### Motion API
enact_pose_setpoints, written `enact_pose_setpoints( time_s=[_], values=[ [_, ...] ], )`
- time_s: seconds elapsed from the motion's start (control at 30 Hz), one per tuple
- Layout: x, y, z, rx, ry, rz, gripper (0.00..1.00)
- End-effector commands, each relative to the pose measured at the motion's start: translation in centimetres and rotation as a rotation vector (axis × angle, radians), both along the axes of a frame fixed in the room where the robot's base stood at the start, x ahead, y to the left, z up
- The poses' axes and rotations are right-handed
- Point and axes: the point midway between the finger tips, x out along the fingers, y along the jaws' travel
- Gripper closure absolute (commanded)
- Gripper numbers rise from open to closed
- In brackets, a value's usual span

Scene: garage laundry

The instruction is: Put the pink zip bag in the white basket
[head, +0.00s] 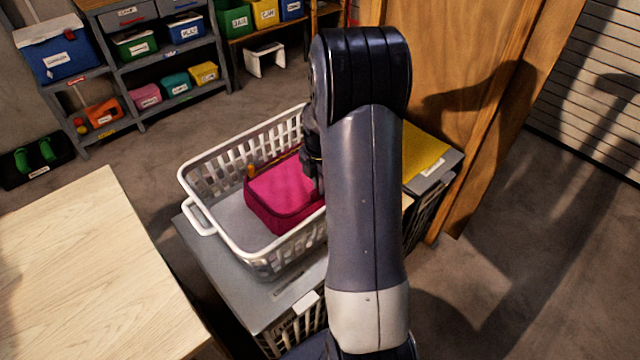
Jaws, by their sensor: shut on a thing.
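The pink zip bag (283,194) is inside the white basket (188,187), within its rim, toward the right side. Whether it touches the basket floor I cannot tell. A small orange tab shows at the bag's left end. My gripper (316,178) is at the bag's right side and shut on it. My arm hides the fingertips in part, the bag's right end and the right part of the basket. The basket stands upright on a grey surface.
A light wooden table (90,270) is at the lower left. A yellow item (425,158) lies right of my arm, by a wooden panel (470,70). Shelves (110,60) with several bins stand at the back left. Grey floor between is clear.

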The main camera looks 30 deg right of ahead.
Motion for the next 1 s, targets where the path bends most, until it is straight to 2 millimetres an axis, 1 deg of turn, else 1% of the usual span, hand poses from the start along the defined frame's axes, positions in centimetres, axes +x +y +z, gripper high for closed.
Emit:
enact_pose_setpoints(
  time_s=[0.2, 0.3, 0.33, 0.5, 0.6, 0.87, 0.93, 1.0],
  values=[
    [0.1, 0.0, 0.1, -0.001, -0.003, 0.000, 1.00],
    [0.1, 0.0, -0.3, -0.001, -0.002, 0.000, 1.00],
    [0.0, 0.0, -0.2, -0.001, -0.001, 0.000, 0.89],
    [0.0, 0.0, -0.2, -0.001, -0.001, 0.000, 0.75],
    [0.0, 0.0, -0.2, -0.001, -0.001, 0.000, 0.69],
    [0.0, 0.0, 0.1, -0.001, -0.001, 0.000, 0.69],
    [0.1, 0.0, 0.6, -0.001, -0.003, 0.000, 0.69],
    [0.1, 0.0, 1.7, -0.002, -0.005, 0.000, 0.69]
  ],
)
